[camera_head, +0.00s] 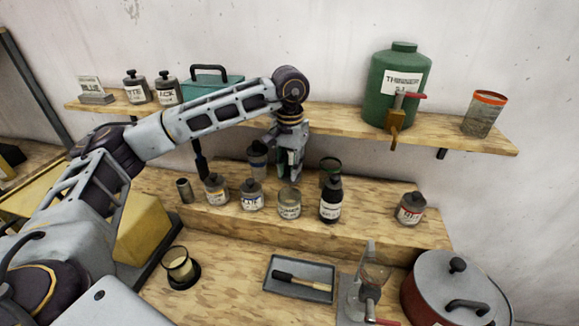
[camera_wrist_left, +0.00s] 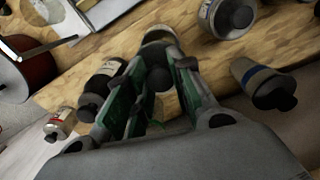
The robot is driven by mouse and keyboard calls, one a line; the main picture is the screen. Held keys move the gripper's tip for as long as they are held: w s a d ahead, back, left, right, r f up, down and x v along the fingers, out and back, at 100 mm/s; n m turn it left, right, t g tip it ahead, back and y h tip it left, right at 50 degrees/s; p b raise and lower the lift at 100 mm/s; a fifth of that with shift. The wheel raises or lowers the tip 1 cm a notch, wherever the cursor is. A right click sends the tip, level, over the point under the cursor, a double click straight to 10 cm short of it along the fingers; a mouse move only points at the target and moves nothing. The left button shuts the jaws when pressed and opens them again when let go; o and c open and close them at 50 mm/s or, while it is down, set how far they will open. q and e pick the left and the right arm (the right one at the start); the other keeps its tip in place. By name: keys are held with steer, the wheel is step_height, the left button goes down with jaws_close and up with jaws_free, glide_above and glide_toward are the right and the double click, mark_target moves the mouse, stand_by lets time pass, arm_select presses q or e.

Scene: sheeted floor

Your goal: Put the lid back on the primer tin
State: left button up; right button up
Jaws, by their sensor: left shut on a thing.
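The primer tin (camera_head: 289,205) is a pale labelled tin on the raised wooden step, and its top looks uncapped in the head view. My left gripper (camera_head: 290,174) points down just behind and above it. In the left wrist view my left gripper (camera_wrist_left: 155,92) is shut on the dark knob of the grey lid (camera_wrist_left: 158,76). The tin's pale rim (camera_wrist_left: 158,36) shows just past the lid. The lid is hard to make out in the head view, and I cannot tell whether it touches the tin. My right gripper is not in view.
A dark bottle (camera_head: 331,201) stands close right of the tin, and a knobbed tin (camera_head: 251,196) close left. A blue-banded container (camera_head: 257,160) stands behind. A shelf (camera_head: 340,121) with a green canister (camera_head: 397,85) runs above. A tray with a brush (camera_head: 302,262) lies in front.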

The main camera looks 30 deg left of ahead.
mark_target(289, 175)
arm_select(q)
steer(key=shift+f, duration=0.15)
steer(key=shift+f+b, duration=0.6)
steer(key=shift+f, duration=1.25)
steer(key=shift+f+b, duration=1.2)
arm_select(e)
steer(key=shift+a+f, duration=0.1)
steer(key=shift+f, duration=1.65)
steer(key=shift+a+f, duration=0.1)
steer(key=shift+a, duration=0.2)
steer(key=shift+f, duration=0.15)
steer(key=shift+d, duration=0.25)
arm_select(q)
steer(key=shift+b, duration=0.5)
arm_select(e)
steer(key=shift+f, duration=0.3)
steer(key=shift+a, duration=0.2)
